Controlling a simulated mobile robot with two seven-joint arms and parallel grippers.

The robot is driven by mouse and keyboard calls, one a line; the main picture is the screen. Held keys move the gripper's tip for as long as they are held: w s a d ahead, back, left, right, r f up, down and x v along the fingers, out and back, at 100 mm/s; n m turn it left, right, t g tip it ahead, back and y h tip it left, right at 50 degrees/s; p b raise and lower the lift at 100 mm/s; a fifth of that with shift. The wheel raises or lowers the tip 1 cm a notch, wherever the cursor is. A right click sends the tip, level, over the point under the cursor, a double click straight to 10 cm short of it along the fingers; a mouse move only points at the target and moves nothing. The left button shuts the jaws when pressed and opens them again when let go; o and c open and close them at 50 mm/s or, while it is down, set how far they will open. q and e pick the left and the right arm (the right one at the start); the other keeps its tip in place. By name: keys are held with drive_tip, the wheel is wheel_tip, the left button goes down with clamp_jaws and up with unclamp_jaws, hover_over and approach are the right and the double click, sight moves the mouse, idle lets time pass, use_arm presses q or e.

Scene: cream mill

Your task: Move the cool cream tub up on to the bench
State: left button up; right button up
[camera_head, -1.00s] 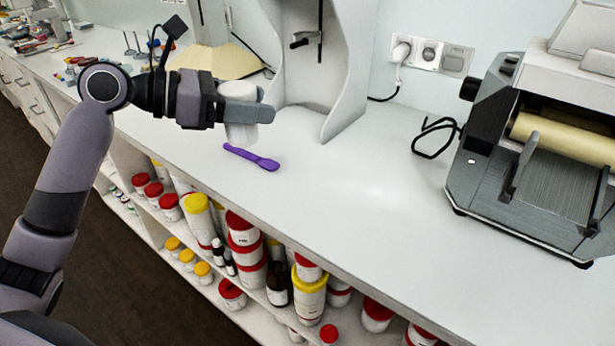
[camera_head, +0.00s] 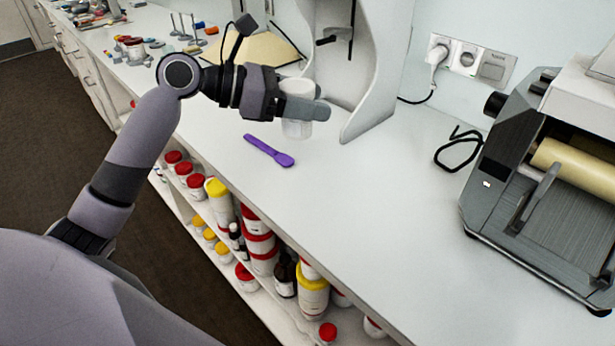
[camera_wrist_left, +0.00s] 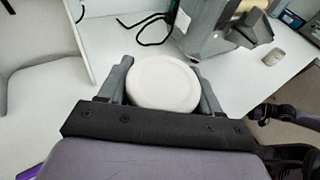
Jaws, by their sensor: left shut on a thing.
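A white tub with a white lid (camera_head: 298,92) is held in my left gripper (camera_head: 302,108) over the white bench (camera_head: 340,215). In the left wrist view the round lid (camera_wrist_left: 163,82) sits between the two grey fingers, one on each side. The tub is upright or nearly so, close to the bench top; I cannot tell whether its base touches. Its lower part shows beneath the fingers. My right gripper is not in view.
A purple spatula (camera_head: 269,150) lies on the bench just in front of the tub. A white stand (camera_head: 375,85) is behind it, and a roller mill (camera_head: 530,170) is at right. Shelves below hold several lidded jars (camera_head: 312,290). The bench middle is clear.

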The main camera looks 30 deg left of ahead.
use_arm(q)
wheel_tip(320, 180, down, 15)
drive_tip(key=shift+r+b, duration=0.15)
drive_tip(key=shift+b, duration=0.65)
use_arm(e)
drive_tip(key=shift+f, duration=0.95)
use_arm(q)
drive_tip(key=shift+f, duration=0.2)
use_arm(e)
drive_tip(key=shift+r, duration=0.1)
use_arm(q)
drive_tip(key=o, duration=1.1)
drive_tip(key=shift+a+r, duration=0.1)
drive_tip(key=shift+r, duration=0.05)
drive_tip(key=v, duration=1.1)
drive_tip(key=shift+s+a+r+b, duration=0.2)
drive_tip(key=shift+s+a+b, duration=0.05)
drive_tip(key=shift+s+b, duration=0.05)
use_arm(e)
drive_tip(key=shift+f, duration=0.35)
